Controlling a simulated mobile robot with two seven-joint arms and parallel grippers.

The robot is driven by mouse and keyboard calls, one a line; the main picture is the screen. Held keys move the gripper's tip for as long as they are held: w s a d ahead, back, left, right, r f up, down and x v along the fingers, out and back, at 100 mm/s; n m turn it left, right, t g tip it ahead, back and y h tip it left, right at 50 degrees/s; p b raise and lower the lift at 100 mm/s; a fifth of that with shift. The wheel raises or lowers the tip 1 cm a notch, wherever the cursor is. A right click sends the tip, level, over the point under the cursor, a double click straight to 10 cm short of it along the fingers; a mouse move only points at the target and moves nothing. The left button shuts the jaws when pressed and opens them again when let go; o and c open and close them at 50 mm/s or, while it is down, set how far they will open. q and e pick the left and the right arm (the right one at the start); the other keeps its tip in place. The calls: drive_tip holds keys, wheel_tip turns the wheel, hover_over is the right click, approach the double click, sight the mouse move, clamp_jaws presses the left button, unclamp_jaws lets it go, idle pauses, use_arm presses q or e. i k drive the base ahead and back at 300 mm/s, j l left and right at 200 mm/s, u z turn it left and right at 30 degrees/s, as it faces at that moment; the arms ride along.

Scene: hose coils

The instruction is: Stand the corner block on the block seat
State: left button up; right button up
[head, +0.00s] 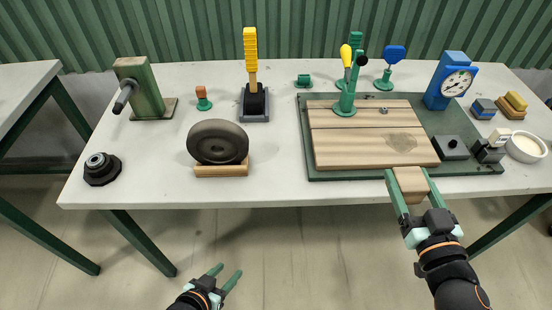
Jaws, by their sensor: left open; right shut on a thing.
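My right gripper (408,176) is shut on a tan wooden block (410,187), which I take to be the corner block. It is held at the front edge of the bench, just in front of the wooden board. My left gripper (225,274) is open and empty, low in front of the bench. I cannot tell for certain which thing is the block seat. A dark square piece with a knob (452,150) sits on the green mat right of the board, beside a small black holder (489,152).
The wooden board (350,150) lies on the green mat (480,168). A green stand holds yellow and black-handled tools (346,95). A blue dial gauge (456,80) stands behind. A white bowl (526,147) is far right. A dark wheel (217,142) rests left.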

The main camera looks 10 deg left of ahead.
sight(354, 141)
drive_tip(key=j+z, duration=0.35)
drive_tip(key=j, duration=1.2)
drive_tip(key=i, duration=0.05)
